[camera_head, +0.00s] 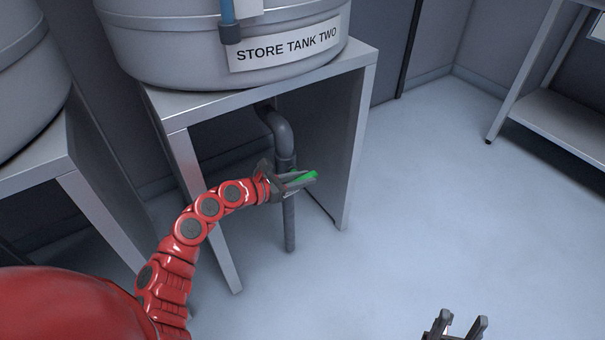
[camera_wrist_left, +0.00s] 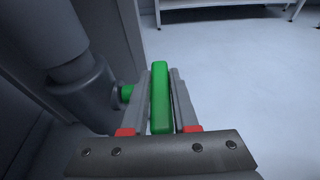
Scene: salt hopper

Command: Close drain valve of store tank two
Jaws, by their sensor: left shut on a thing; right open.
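The store tank two (camera_head: 225,45), a grey round tank with a printed label (camera_head: 286,50), stands on a metal stand at the top of the head view. A grey drain pipe (camera_head: 281,135) runs down beneath it. The green valve handle (camera_head: 302,182) is on this pipe; it also shows in the left wrist view (camera_wrist_left: 160,97), with its green stem (camera_wrist_left: 127,92) at the grey valve body (camera_wrist_left: 88,98). My left gripper (camera_head: 298,184) is shut on the handle, one finger on each side. My right gripper (camera_head: 461,322) is open and empty at the bottom edge.
The metal stand (camera_head: 357,120) has side panels on both sides of the pipe. Another tank (camera_head: 25,75) on a stand is at the left. A shelf unit (camera_head: 560,120) stands at the upper right. The floor (camera_head: 440,200) between is clear.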

